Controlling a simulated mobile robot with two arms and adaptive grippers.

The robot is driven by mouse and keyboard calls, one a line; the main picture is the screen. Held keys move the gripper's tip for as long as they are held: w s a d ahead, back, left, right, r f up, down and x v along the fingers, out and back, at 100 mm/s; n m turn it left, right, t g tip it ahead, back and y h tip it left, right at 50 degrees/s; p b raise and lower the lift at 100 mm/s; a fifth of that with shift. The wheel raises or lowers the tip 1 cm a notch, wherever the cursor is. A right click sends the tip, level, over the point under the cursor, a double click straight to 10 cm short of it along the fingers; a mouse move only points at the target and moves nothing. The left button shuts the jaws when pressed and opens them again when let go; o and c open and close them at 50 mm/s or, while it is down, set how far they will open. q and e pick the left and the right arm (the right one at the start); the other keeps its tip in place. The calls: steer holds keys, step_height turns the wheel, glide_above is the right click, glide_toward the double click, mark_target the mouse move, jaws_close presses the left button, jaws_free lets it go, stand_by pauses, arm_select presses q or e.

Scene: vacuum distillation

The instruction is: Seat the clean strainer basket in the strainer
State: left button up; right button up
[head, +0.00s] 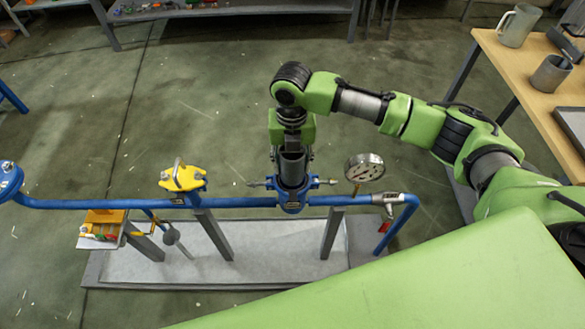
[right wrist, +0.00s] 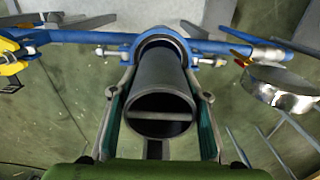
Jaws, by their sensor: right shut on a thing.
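The strainer basket (head: 292,167) is a dark grey cylinder, roughly upright, with a bar across its open near end. My right gripper (head: 293,152) is shut on it from above, one finger on each side. The strainer (head: 292,202) is a blue body in the pipe line, with bolts sticking out to its sides. In the right wrist view the basket (right wrist: 160,105) lines up with the strainer's blue ring (right wrist: 163,36). Its lower end is at or inside that ring; how deep it sits is hidden. My left gripper is not in view.
A blue pipe (head: 110,204) runs left and right of the strainer. A yellow-topped valve (head: 182,178) stands left and a round gauge (head: 364,168) right. A small shelf (head: 102,217) hangs at left.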

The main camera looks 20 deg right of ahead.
mark_target(292, 171)
steer(key=shift+f+p, duration=0.4)
steer(key=shift+f, duration=1.25)
steer(key=shift+f, duration=0.25)
steer(key=o, duration=1.2)
step_height(292, 171, up, 13)
steer(key=shift+f+b, duration=0.2)
steer(key=shift+b, duration=0.45)
steer(key=shift+f, duration=0.1)
